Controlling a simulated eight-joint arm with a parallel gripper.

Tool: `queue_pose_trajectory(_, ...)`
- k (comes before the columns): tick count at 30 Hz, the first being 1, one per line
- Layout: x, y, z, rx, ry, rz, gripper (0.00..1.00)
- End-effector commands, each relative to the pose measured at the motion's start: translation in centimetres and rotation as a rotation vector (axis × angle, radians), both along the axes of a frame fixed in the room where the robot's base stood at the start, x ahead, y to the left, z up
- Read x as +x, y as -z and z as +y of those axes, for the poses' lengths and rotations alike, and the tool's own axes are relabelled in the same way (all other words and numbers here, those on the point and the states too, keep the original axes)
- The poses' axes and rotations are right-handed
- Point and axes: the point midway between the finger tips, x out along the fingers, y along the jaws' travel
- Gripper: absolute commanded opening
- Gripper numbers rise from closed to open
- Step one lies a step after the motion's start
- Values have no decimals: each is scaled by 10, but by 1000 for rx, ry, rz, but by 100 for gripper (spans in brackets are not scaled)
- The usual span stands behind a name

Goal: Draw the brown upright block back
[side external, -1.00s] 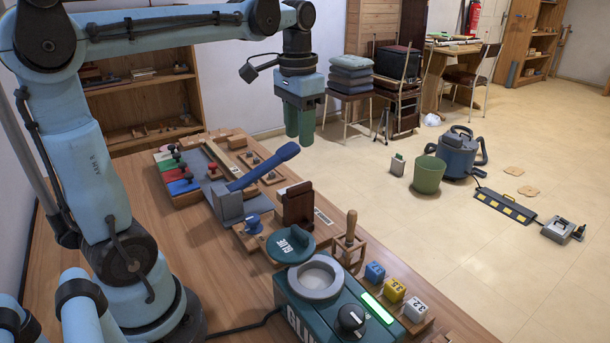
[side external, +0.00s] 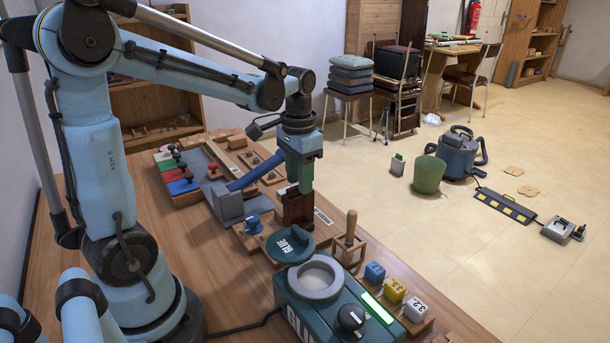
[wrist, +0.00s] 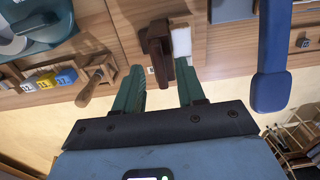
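The brown upright block (side external: 297,212) stands on a wooden base on the bench, behind the green glue lid (side external: 290,243). My gripper (side external: 300,186) points down right at the block's top; its green fingers overlap the block in the side view. In the wrist view, the block (wrist: 158,52) shows ahead, between the lines of my gripper's two spread fingers (wrist: 160,78). The fingers are apart, with a clear gap between them. Whether either finger touches the block I cannot tell.
A blue lever (side external: 245,178) with a grey block lies just left of my gripper. A glue pot (side external: 316,278), a wooden-handled tool (side external: 350,230) and numbered cubes (side external: 391,290) stand nearer the camera. The bench's front left is mostly bare.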

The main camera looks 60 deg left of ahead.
Motion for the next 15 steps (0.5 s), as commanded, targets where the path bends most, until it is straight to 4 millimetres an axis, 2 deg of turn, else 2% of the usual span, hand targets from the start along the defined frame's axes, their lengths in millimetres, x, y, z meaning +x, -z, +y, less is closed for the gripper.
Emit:
queue_pose_trajectory(5,0,9,0,0,0,0,39)
queue_pose_trajectory(13,0,10,0,0,0,0,39)
queue_pose_trajectory(14,0,10,0,0,0,0,38)
queue_pose_trajectory(15,0,10,0,0,0,0,32)
